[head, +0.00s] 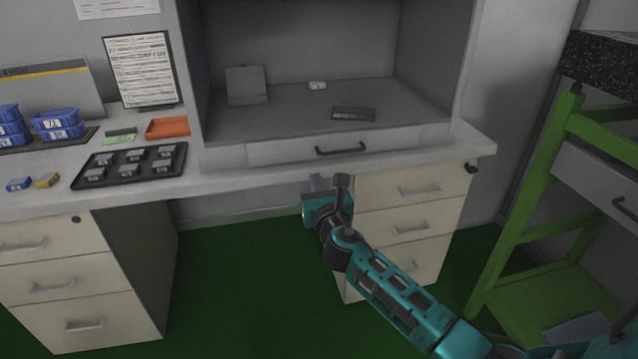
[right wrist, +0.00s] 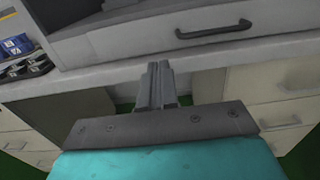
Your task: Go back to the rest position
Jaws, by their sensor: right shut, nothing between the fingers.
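My right gripper (head: 328,181) is in front of the desk edge, just below the wide drawer of the grey cabinet. Its teal arm comes in from the lower right. In the right wrist view the gripper's two fingers (right wrist: 160,82) are together with nothing between them, pointing toward the desk's front edge. They look apart from the desk. My left gripper does not show in either view.
The desk (head: 230,182) holds a grey cabinet with a closed drawer (head: 341,149), a black tray (head: 90,175) of small parts and blue bins (head: 58,124). Cream drawers stand below. A green frame (head: 530,190) stands right. Green floor is clear between the drawer units.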

